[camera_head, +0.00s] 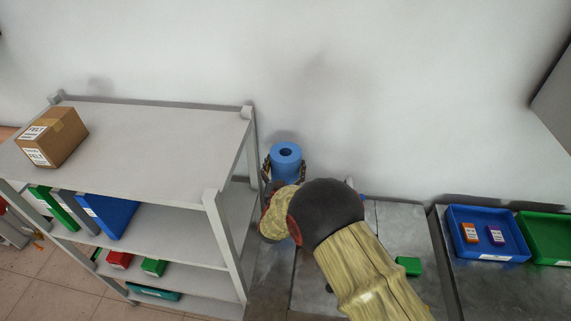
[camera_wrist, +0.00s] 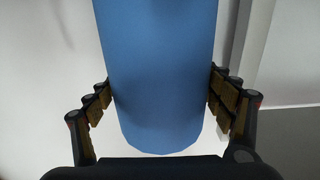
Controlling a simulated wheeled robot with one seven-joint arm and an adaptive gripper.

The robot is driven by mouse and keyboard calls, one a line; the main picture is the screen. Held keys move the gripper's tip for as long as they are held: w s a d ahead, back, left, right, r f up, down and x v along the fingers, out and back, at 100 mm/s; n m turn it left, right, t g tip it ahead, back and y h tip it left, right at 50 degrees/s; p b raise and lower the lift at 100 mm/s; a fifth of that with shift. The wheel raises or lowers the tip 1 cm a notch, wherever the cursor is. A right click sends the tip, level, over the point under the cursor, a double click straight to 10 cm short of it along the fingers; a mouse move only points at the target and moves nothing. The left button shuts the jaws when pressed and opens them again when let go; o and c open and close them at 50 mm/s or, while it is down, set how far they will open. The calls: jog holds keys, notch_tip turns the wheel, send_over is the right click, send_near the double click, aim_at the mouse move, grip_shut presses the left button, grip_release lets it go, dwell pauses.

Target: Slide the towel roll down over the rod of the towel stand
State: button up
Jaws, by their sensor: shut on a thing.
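The blue towel roll (camera_head: 286,160) is upright between the fingers of my gripper (camera_head: 284,170), and the dark hole in its top shows in the head view. In the wrist view the blue roll (camera_wrist: 160,75) fills the middle, with a finger of my gripper (camera_wrist: 161,97) pressed on each side. My gripper is shut on the roll. The roll is in front of the white wall, just right of the shelf. The towel stand and its rod cannot be made out; my arm and the roll hide the area below.
A grey shelf (camera_head: 150,150) stands close on the left, with a cardboard box (camera_head: 52,137) on top. A metal table (camera_head: 385,215) lies under my arm, with a green block (camera_head: 408,266) on it. A blue tray (camera_head: 487,250) and a green tray (camera_head: 548,256) are at right.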

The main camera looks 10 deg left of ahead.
jog(key=o, duration=1.9)
jog(key=shift+s, duration=0.1)
jog(key=s, duration=1.1)
jog(key=shift+s+d, duration=0.35)
jog(key=shift+s, duration=0.05)
jog(key=shift+w, duration=0.1)
